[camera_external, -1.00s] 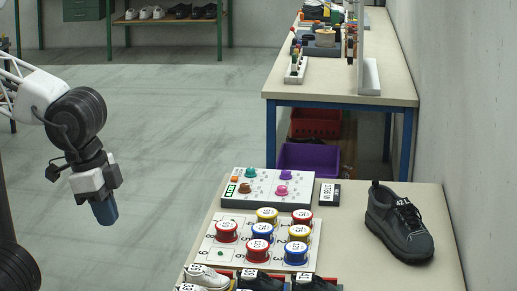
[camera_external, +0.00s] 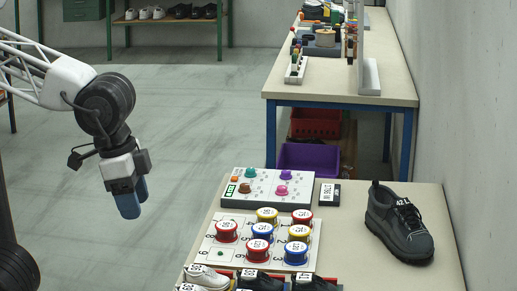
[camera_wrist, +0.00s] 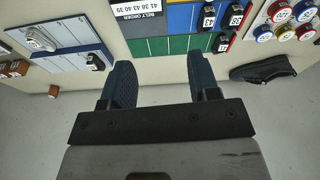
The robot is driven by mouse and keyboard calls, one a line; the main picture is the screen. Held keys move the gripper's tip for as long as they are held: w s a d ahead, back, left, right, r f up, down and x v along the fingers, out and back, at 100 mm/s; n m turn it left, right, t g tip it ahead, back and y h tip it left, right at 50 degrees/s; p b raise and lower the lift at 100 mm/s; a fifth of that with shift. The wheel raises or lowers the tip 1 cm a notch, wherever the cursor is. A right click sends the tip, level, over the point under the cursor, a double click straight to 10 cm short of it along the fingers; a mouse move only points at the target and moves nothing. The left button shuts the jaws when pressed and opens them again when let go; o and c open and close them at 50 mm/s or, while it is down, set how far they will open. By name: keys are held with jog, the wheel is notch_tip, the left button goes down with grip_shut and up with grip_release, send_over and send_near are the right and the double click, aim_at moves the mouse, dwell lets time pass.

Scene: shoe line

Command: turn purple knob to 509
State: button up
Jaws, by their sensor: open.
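The control panel (camera_external: 267,203) is a white slab at the back left of the near table. It carries a purple knob (camera_external: 286,174) at its back right, a teal knob (camera_external: 251,172) at back left, a brown knob (camera_external: 244,188) at front left and a pink knob (camera_external: 282,190) at front right. A small green display sits at its left edge; its reading is too small to tell. My gripper (camera_external: 132,200) is open and empty, pointing down in the air left of the table, well apart from the panel. Its blue fingers also show in the wrist view (camera_wrist: 160,85), where the panel is not seen.
A board of numbered spools (camera_external: 209,250) stands in front of the panel. A small black labelled block (camera_external: 330,194) lies right of the panel, and a dark shoe (camera_external: 399,225) is farther right. Several shoes are at the table's front. The air between gripper and panel is clear.

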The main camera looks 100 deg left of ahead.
jog(key=w+a+r+n, duration=0.2)
jog(key=w+a, duration=0.5)
jog(key=w, duration=0.2)
jog(key=w+a+f+n+g, duration=0.1)
jog(key=w+a+n, duration=0.1)
jog(key=w+a, duration=0.5)
jog(key=w+a+f+n, duration=0.15)
jog(key=w+a, duration=0.25)
jog(key=a, duration=0.8)
jog(key=w+a+n+g, duration=0.1)
jog(key=w+a+n, duration=0.3)
jog(key=a, duration=0.5)
jog(key=n+g, duration=0.1)
jog(key=n, duration=0.6)
send_over(286, 171)
jog(key=shift+m, duration=0.25)
jog(key=f, duration=1.9)
jog(key=shift+w, duration=0.25)
jog(key=shift+f, duration=0.15)
jog(key=shift+s+f, duration=0.2)
jog(key=shift+f, duration=3.6)
